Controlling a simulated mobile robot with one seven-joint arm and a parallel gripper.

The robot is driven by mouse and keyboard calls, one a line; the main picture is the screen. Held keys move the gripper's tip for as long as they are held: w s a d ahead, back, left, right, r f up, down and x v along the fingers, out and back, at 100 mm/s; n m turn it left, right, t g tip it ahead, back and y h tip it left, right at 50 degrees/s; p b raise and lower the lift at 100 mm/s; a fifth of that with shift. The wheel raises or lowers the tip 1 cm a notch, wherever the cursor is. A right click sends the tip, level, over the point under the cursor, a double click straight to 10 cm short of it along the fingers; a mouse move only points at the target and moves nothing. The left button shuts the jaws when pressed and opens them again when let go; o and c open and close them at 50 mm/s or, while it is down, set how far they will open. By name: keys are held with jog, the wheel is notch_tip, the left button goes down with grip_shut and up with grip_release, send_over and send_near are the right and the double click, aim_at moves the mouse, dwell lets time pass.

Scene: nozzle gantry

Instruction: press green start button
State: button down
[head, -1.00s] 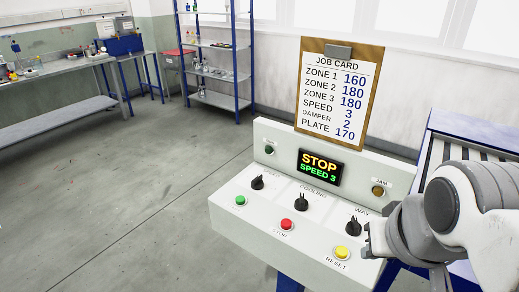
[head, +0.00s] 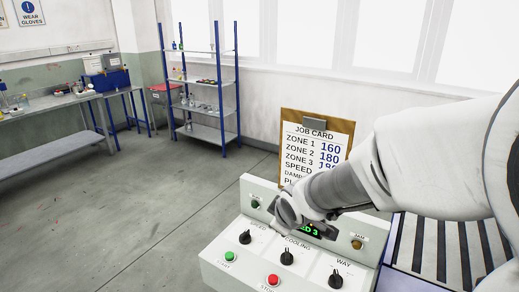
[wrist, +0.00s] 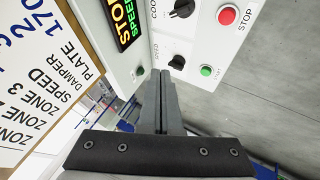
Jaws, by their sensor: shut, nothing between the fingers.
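The green start button (head: 230,256) is at the front left of the sloped white control panel (head: 215,270). It also shows in the wrist view (wrist: 206,71), to the right of the fingertips. My gripper (head: 273,231) is shut and empty above the panel, right of and farther back than the button. In the wrist view its closed fingers (wrist: 164,74) point toward the panel, apart from the button. The display (head: 312,232) is partly hidden by my arm in the head view; in the wrist view it shows STOP and SPEED.
The red stop button (head: 272,280) is right of the start button. Black knobs (head: 245,237) stand behind the buttons. A small green lamp (head: 255,204) is on the upright face. The job card (head: 316,150) stands behind, partly covered by my arm. Open floor lies left.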

aim_at(233, 257)
jog(key=w+a+f+n+y+p, duration=0.1)
jog(key=a+n+y+p, duration=0.1)
jog(key=a, duration=0.4)
jog(key=w+a+f+n+y+p, duration=0.2)
jog(key=a+n, duration=0.1)
jog(key=a, duration=0.3)
jog(key=shift+w+a+f, duration=0.15)
jog(key=shift+a+f, duration=0.05)
jog(key=shift+f, duration=0.05)
jog(key=shift+f, duration=0.1)
notch_tip(233, 257, down, 9)
jog(key=b, duration=0.7)
jog(key=shift+r+b, duration=0.2)
jog(key=shift+b, duration=0.2)
dwell(0.9)
jog(key=shift+f+b, duration=0.4)
jog(key=shift+b, duration=0.05)
jog(key=shift+f+b, duration=0.5)
jog(key=shift+f, duration=0.05)
dwell(0.5)
jog(key=shift+r, duration=0.15)
jog(key=shift+r+p, duration=0.75)
jog(key=shift+r, duration=0.05)
